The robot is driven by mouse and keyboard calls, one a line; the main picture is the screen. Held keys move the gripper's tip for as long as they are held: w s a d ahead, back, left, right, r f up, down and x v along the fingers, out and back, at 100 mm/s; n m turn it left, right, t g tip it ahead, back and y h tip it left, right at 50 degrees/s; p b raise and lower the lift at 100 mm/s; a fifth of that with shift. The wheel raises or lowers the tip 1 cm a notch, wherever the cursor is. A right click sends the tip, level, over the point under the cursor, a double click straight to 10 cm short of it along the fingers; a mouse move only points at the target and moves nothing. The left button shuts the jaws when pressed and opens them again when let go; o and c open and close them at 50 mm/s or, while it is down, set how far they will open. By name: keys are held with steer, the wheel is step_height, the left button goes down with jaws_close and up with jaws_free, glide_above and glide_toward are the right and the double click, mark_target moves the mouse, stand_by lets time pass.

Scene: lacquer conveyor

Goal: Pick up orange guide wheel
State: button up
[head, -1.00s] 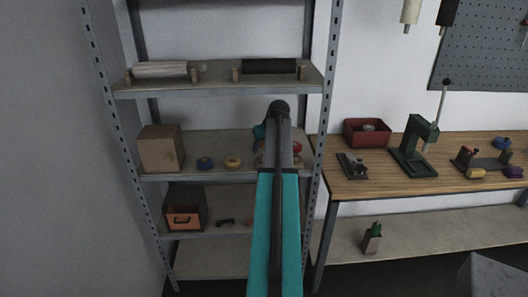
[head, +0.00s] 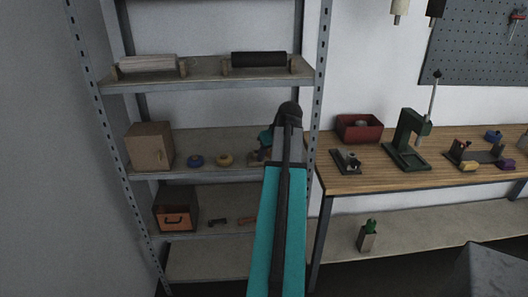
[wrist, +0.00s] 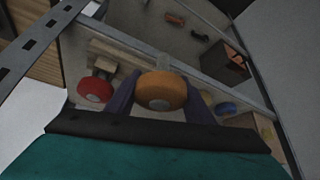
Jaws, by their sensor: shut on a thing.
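An orange guide wheel (wrist: 161,91) with a pale hub sits between the two dark fingers of my gripper (wrist: 162,86) in the wrist view. The fingers are shut on its sides. I cannot tell how high the wheel is above the shelf.
A rack upright (head: 319,100) is close right of my arm.

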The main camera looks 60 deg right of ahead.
steer(key=shift+s+a+b, duration=0.2)
steer(key=shift+s+a, duration=0.3)
steer(key=shift+s, duration=0.35)
steer(key=shift+s+a+b, duration=0.15)
steer(key=shift+s+a, duration=0.4)
steer(key=shift+s, duration=0.25)
steer(key=shift+s+a+b, duration=0.2)
steer(key=shift+s+a, duration=0.3)
steer(key=shift+s, duration=0.35)
steer(key=w+a+n+y, duration=0.2)
steer(key=w+a+n, duration=0.1)
steer(key=w+a, duration=2.2)
steer(key=w+a+n, duration=0.1)
steer(key=w+a, duration=0.2)
steer(key=a, duration=0.8)
steer(key=w+a+n, duration=0.1)
steer(key=w+a, duration=0.3)
steer(key=a, duration=0.8)
steer(key=w+a+n+t+y, duration=0.1)
steer(key=w+a, duration=0.2)
steer(key=a, duration=0.8)
steer(key=shift+w+a+r, duration=0.2)
steer(key=shift+a+r, duration=0.05)
steer(key=shift+r, duration=0.15)
